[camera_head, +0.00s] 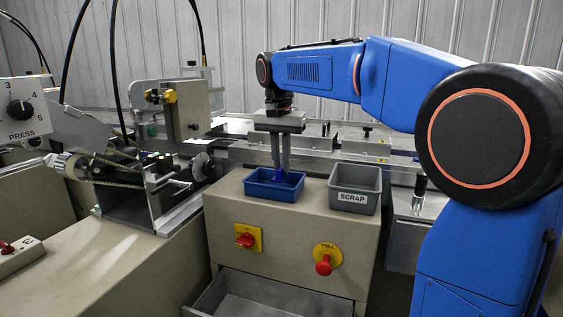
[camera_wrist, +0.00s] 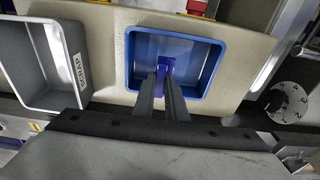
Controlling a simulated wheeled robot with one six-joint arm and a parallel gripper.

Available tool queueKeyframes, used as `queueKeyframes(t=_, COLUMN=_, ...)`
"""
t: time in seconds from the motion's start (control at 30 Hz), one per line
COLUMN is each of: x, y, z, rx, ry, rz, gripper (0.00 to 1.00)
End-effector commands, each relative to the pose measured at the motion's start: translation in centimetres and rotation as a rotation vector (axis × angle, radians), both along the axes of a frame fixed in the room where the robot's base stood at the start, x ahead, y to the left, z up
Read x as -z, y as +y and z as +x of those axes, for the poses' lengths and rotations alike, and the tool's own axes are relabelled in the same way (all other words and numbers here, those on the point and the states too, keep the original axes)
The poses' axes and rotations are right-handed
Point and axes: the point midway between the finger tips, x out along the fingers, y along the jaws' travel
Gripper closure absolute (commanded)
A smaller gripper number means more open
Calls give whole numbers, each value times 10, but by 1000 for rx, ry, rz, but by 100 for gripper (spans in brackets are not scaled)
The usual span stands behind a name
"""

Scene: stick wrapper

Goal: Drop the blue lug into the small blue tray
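The small blue tray (camera_head: 262,190) sits on top of the beige cabinet, left of the grey scrap bin. It also shows in the wrist view (camera_wrist: 205,92), upper middle. My gripper (camera_head: 281,168) points down over the tray, and its fingertips (camera_wrist: 163,76) are close together with the blue lug (camera_wrist: 166,68) between them. The lug also shows in the head view (camera_head: 279,175) at the fingertips, low over or inside the tray opening. The fingers hide part of it, and I cannot tell whether it touches the tray floor.
The grey bin marked SCRAP (camera_head: 355,188) stands just right of the tray. A yellow-backed red switch (camera_head: 247,237) and a red knob (camera_head: 323,264) are on the cabinet front, above an open drawer (camera_head: 265,295). Machinery (camera_head: 160,190) stands to the left.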

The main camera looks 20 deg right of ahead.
Motion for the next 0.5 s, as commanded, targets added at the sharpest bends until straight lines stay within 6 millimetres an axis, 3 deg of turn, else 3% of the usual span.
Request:
queueKeyframes(t=0.03, x=0, y=0, z=0, rx=0, ry=0, rz=0, gripper=79)
queueKeyframes(t=0.1, x=0, y=0, z=0, rx=0, ry=0, rz=0, gripper=67)
queueKeyframes(t=0.5, x=-7, y=1, z=0, rx=0, ry=-3, rz=0, gripper=67)
